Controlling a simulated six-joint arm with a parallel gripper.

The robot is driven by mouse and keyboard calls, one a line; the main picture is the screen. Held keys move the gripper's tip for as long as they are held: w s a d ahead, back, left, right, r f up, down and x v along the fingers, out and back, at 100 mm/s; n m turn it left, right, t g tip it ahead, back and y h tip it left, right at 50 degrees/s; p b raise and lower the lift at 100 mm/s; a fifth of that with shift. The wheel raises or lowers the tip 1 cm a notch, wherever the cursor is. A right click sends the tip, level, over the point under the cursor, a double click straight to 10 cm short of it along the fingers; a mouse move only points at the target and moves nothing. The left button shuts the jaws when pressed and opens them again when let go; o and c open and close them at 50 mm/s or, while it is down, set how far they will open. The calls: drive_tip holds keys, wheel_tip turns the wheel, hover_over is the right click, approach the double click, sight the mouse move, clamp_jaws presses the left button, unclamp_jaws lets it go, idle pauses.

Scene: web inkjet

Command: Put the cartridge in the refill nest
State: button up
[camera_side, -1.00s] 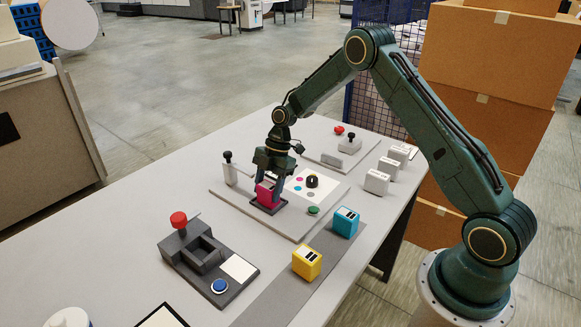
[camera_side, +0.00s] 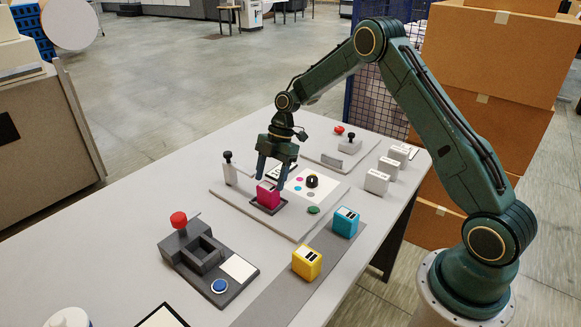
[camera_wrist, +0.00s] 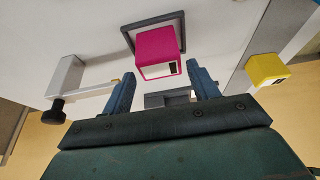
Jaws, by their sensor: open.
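A magenta cartridge (camera_side: 268,196) stands upright within a black square frame (camera_side: 255,204) on the light grey board (camera_side: 232,196). The wrist view also shows the cartridge (camera_wrist: 157,46) inside the dark frame (camera_wrist: 129,33). My gripper (camera_side: 272,180) is open and empty just above the cartridge, its fingers apart on either side. In the wrist view both fingertips (camera_wrist: 164,78) are clear of it. Whether the cartridge is fully seated cannot be told. A dark grey station (camera_side: 207,254) with an empty square pocket and a red knob stands nearer the camera.
A yellow cartridge (camera_side: 307,262) and a cyan cartridge (camera_side: 345,222) stand on the grey strip at right. The board carries a black-knobbed post (camera_side: 229,167), a black dial (camera_side: 312,181) and a green button (camera_side: 313,210). White blocks (camera_side: 377,181) stand at the table's right edge.

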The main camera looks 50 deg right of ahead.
drive_tip(key=v, duration=0.8)
drive_tip(key=shift+r, duration=0.25)
drive_tip(key=s+a+r+m+t+h, duration=0.1)
drive_tip(key=s+a+r+m, duration=0.3)
drive_tip(key=s+r, duration=0.35)
drive_tip(key=s+a+r+m+t+h, duration=0.1)
drive_tip(key=s+a+r+m, duration=0.25)
drive_tip(key=s+r, duration=0.35)
drive_tip(key=s+r+m+t+h, duration=0.1)
drive_tip(key=s+m+t+h, duration=0.1)
drive_tip(key=s+m, duration=0.8)
drive_tip(key=s+a+t, duration=0.1)
drive_tip(key=s, duration=0.8)
drive_tip(key=shift+r+t, duration=0.3)
